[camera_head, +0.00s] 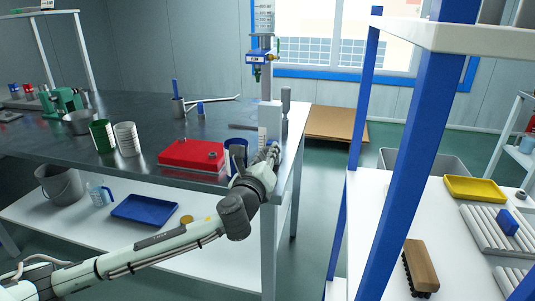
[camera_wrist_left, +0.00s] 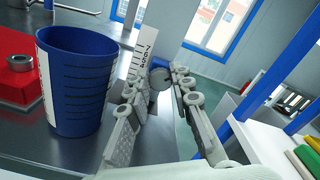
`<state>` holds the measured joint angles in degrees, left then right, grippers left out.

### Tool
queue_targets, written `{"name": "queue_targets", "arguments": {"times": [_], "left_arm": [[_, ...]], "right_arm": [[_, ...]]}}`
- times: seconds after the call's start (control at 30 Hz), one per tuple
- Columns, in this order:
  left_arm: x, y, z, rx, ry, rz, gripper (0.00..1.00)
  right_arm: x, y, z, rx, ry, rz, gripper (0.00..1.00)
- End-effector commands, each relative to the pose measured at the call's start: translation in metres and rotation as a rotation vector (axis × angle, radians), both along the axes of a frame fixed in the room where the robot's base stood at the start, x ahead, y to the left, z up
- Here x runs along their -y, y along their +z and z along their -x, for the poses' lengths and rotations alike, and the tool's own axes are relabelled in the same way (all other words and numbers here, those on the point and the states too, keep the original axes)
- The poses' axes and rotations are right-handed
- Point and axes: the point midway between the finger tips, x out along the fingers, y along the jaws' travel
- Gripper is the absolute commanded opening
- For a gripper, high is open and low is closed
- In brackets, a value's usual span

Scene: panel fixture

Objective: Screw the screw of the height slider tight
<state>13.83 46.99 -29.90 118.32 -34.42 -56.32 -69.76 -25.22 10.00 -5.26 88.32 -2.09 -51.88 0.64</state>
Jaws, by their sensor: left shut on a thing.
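The height slider's white upright with a black-marked scale (camera_wrist_left: 138,52) shows in the wrist view; in the head view the upright (camera_head: 271,115) stands at the table's right corner. A round grey screw head (camera_wrist_left: 160,78) with a blue part beside it sits by the scale. My left gripper (camera_wrist_left: 154,84) has its fingers on either side of this screw head and is shut on it. In the head view my left gripper (camera_head: 271,153) reaches the foot of the upright and hides the screw. My right gripper is not in view.
A blue cup (camera_wrist_left: 75,85) stands close left of my gripper; it also shows in the head view (camera_head: 235,152). A red box (camera_head: 192,155) lies further left. A blue device (camera_head: 258,58) hangs above the upright. A white shelf with blue posts (camera_head: 405,150) stands to the right.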

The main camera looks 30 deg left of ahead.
Motion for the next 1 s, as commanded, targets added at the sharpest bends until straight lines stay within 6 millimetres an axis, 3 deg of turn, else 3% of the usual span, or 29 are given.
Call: {"name": "queue_targets", "arguments": {"times": [0.6,1.0], "left_arm": [[0.0013,0.0007,-0.0003,-0.138,0.001,-0.535,0.00],[0.0016,0.0006,-0.0004,-0.186,0.000,-0.715,0.00]], "right_arm": [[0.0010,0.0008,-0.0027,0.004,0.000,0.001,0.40],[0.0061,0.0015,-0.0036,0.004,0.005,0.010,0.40]]}}
